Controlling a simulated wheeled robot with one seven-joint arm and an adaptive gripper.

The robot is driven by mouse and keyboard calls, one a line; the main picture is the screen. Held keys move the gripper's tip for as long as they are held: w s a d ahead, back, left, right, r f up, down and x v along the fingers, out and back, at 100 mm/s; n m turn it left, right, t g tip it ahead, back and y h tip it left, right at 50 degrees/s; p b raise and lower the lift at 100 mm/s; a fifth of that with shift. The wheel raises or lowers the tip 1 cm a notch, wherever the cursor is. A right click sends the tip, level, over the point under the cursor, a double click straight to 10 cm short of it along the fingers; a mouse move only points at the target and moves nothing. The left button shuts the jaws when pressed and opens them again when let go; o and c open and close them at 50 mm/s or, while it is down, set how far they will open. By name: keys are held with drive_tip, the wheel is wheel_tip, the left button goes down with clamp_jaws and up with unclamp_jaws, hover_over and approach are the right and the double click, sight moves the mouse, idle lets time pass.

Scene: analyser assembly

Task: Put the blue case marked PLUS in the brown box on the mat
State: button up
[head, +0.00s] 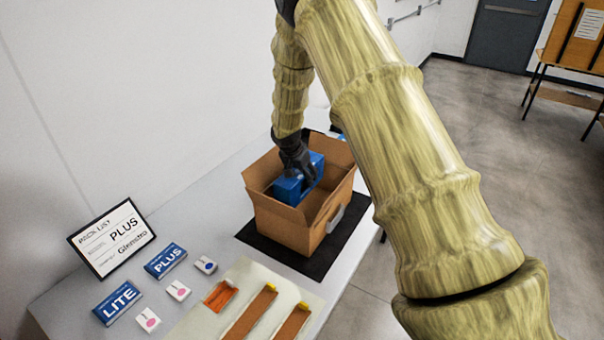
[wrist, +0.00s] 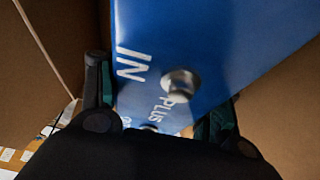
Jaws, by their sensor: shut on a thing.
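The blue case (head: 297,184) is inside the open brown box (head: 287,226), down between its walls. In the wrist view the case (wrist: 210,50) shows the letters "IN" and "PLUS" and a round metal knob. My gripper (head: 297,165) is shut on the case from above. In the wrist view its dark fingers (wrist: 165,115) lie on either side of the case. The box stands on the black mat (head: 255,243). Whether the case touches the box floor is hidden.
A blue PLUS card (head: 166,261), a blue LITE card (head: 118,301) and small white blocks lie on the table's left. A tray (head: 275,278) with brown slots is in front of the mat. My arm covers the right side.

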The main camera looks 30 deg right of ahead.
drive_tip(key=shift+f+b, duration=2.35)
drive_tip(key=shift+f, duration=1.6)
drive_tip(key=o, duration=1.8)
drive_tip(key=shift+f, duration=0.15)
drive_tip(key=shift+r+p, duration=2.75)
drive_tip(key=shift+r, duration=3.35)
drive_tip(key=shift+r, duration=0.1)
